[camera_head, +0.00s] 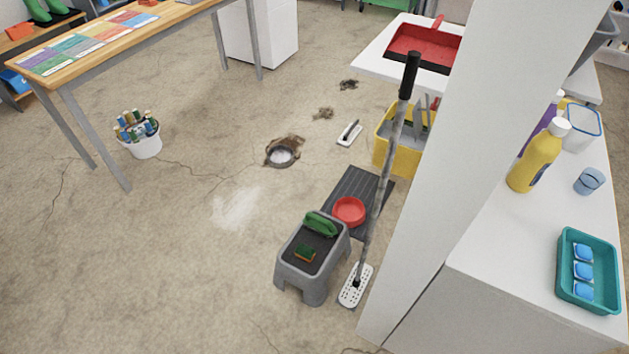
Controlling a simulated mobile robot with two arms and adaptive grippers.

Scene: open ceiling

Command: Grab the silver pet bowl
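A round grey metallic bowl (280,157) with a pale inside rests on the concrete floor near the middle of the view; it looks like the silver pet bowl. A brown patch (291,142) spreads around its far rim. Whether the bowl holds anything is too small to tell. Neither of my grippers is in view.
A grey step stool (297,262), red bowl (349,210), mop (376,187) and yellow bucket (394,153) stand right of the bowl. A white pillar (490,120) and counter (530,265) fill the right. A wooden table (150,24) stands back left. Floor left of the bowl is open.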

